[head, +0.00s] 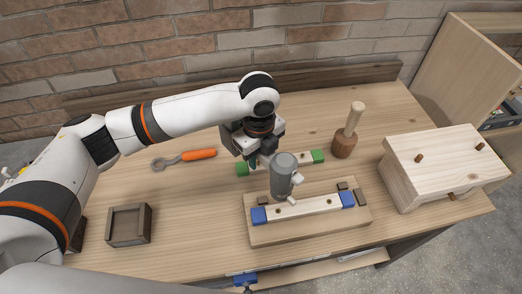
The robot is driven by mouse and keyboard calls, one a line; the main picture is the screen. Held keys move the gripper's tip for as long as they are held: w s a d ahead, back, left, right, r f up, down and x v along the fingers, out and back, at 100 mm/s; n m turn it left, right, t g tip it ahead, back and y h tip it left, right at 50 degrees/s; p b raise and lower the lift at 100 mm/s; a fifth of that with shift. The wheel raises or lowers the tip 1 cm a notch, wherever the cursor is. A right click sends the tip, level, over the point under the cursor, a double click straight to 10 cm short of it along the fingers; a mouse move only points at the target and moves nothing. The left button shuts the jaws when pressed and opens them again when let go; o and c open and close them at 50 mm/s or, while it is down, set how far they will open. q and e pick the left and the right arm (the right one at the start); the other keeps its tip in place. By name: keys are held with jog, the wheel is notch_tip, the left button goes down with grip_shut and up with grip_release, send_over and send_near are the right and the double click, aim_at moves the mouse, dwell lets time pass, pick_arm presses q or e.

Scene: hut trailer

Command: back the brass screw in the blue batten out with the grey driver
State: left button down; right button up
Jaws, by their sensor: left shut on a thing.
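The grey driver (283,178) is a thick upright grey cylinder with a pale side knob, held in my left gripper (262,158). Its lower end is over the middle of the blue batten (315,205), a pale strip with blue ends. Whether the tip touches the batten or a screw I cannot tell. Small brownish dots show on the strip, one on each side of the driver; the brass screw cannot be told for certain at this size. The batten lies on a wooden board (275,236). My right gripper is not in view.
A green-ended batten (302,157) lies behind the driver. A wooden mallet (346,138) stands behind to the right, and a large wooden box (437,165) at the right. An orange-handled spanner (184,159) and an open wooden tray (128,225) are at the left.

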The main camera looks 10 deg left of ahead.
pick_arm(q)
jog(key=shift+d+r, duration=0.1)
jog(key=shift+w+r+p, duration=0.1)
jog(key=shift+p, duration=0.4)
notch_tip(320, 180, down, 6)
jog(key=shift+r+b, duration=0.1)
jog(key=shift+b, duration=1.05)
jog(key=shift+f, duration=0.5)
jog(key=shift+f, duration=0.1)
